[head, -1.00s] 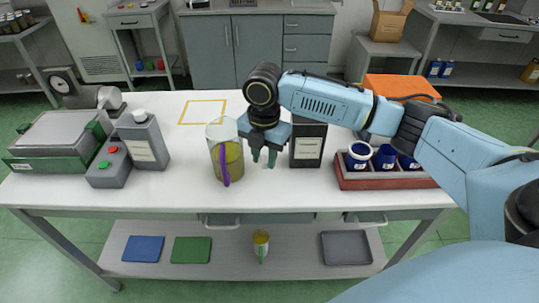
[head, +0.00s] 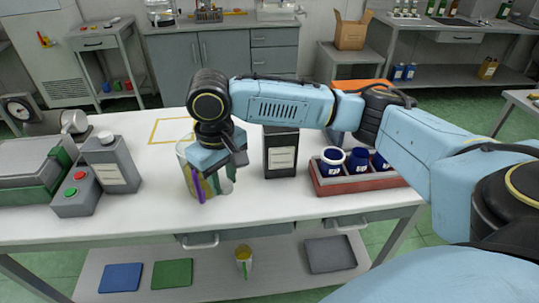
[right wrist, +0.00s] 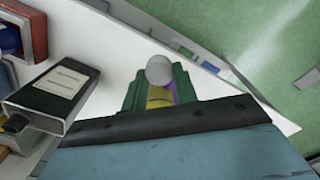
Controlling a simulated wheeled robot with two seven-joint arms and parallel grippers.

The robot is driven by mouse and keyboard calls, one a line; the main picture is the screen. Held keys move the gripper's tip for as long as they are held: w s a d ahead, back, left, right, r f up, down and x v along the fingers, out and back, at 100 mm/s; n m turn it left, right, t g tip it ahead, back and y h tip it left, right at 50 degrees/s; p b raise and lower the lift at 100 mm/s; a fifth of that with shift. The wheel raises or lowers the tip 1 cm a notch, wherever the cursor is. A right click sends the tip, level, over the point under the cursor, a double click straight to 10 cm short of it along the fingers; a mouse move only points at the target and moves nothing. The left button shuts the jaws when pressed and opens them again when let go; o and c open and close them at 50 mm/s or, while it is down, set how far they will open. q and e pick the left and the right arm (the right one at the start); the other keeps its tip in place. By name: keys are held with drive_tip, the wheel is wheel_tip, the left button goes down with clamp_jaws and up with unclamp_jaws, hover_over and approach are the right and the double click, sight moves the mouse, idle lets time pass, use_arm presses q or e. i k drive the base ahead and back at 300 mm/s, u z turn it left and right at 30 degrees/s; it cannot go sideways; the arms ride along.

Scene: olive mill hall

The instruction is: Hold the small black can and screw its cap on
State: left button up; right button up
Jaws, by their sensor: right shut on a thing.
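The small black can (head: 281,155) stands upright on the white table with a pale label. The arm hides its top in the head view. In the right wrist view the black can (right wrist: 58,88) shows a dark neck without a pale cap. My right gripper (head: 222,180) is to the left of the can, in front of the jug. Its green fingers (right wrist: 158,80) are shut on a small pale round thing (right wrist: 159,70), which looks like the cap. The cap is hard to make out in the head view. My left gripper is not in view.
A clear jug (head: 187,172) with yellow liquid and a purple strip stands right behind my right gripper. A red tray (head: 360,184) with blue jars is right of the can. A grey can (head: 112,172) with a white cap and a button box (head: 72,197) are at the left.

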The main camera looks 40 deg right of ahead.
sight(281, 144)
drive_tip(key=z, duration=0.55)
drive_tip(key=k, duration=1.35)
drive_tip(key=z, duration=1.35)
drive_tip(key=i, duration=1.6)
drive_tip(key=u, duration=0.4)
